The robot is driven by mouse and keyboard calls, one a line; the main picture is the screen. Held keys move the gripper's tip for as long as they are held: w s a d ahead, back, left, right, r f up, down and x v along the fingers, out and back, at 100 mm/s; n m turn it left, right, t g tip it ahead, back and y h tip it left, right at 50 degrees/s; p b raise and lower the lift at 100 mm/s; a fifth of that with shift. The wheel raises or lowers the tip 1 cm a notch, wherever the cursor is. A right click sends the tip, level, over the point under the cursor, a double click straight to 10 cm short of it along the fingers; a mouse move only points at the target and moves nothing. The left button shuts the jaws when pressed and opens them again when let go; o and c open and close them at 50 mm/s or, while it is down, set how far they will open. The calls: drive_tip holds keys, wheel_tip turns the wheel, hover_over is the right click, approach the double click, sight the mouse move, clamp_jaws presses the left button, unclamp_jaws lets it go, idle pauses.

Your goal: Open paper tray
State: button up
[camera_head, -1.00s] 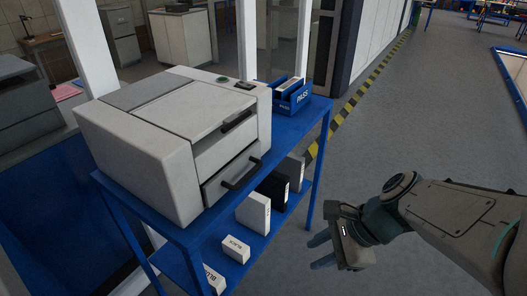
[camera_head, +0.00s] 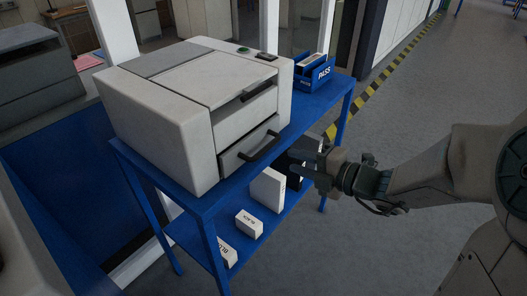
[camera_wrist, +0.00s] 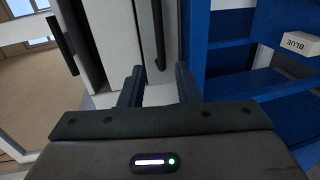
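A white printer (camera_head: 165,120) stands on a blue table. Its paper tray (camera_head: 236,158) is the lower front panel, with a dark bar handle (camera_head: 262,146). A second dark handle (camera_head: 260,90) is on the section above. My gripper (camera_head: 297,163) is just right of the tray handle and apart from it. In the wrist view my gripper (camera_wrist: 158,86) has its two fingers spread with nothing between them. The tray handle (camera_wrist: 159,35) appears beyond and between the fingertips, and the upper handle (camera_wrist: 62,45) is to the left.
The blue table (camera_head: 312,108) has a lower shelf with white boxes (camera_head: 249,223) and a dark box partly behind my gripper. A blue PASS bin (camera_head: 318,74) sits right of the printer. Grey floor (camera_head: 420,95) is open to the right.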

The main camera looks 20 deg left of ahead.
sight(265, 152)
drive_tip(key=x, duration=1.1)
drive_tip(key=shift+b, duration=0.3)
clamp_jaws()
